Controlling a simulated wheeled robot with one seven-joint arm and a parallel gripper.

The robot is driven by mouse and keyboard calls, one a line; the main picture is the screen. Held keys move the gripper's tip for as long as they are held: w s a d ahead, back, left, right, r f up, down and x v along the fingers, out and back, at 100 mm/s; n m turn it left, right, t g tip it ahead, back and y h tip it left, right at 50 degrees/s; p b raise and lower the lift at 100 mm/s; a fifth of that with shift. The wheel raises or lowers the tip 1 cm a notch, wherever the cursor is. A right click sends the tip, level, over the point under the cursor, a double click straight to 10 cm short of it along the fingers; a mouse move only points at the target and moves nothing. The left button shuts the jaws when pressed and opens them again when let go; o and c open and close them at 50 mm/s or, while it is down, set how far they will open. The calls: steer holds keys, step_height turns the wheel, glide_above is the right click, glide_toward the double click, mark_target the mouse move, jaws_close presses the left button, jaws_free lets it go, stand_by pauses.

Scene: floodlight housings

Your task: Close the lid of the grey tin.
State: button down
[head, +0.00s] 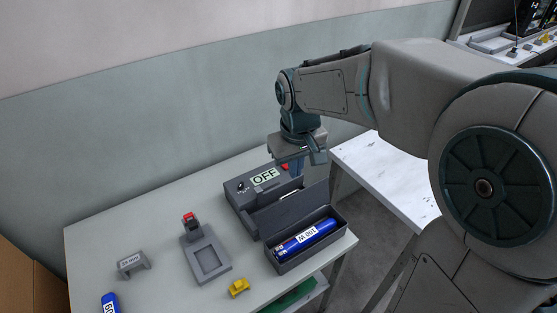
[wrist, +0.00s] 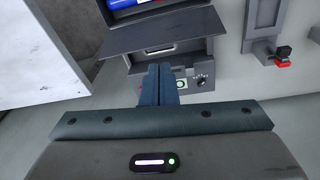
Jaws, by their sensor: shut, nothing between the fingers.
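The grey tin (head: 308,259) stands open at the right front of the table, with a blue cylinder marked 100 W (head: 306,240) inside. Its lid (head: 290,211) stands raised along the tin's back side, toward the box marked OFF. In the wrist view the lid (wrist: 155,30) is a dark panel beyond my fingers, and part of the blue cylinder (wrist: 118,3) shows past it. My gripper (head: 294,168) is shut and empty, pointing down above the OFF box, behind the lid.
The grey box marked OFF (head: 243,197) stands directly behind the tin. A grey stand with a red part (head: 203,255), a yellow piece (head: 238,288), a grey bracket (head: 132,264) and another blue cylinder (head: 109,303) lie to the left. A white table (head: 390,175) stands at right.

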mark_target(292, 205)
steer(key=w+a+f+n, duration=0.1)
steer(key=w+a+n, duration=0.1)
steer(key=w+a, duration=0.25)
steer(key=s+f+p, duration=0.1)
steer(key=s+f, duration=0.2)
steer(key=f, duration=0.6)
steer(key=shift+s+f+g+p, duration=0.2)
steer(key=shift+f+g+p, duration=0.05)
steer(key=shift+g+p, duration=0.15)
steer(key=shift+d, duration=0.15)
steer(key=shift+y, duration=0.3)
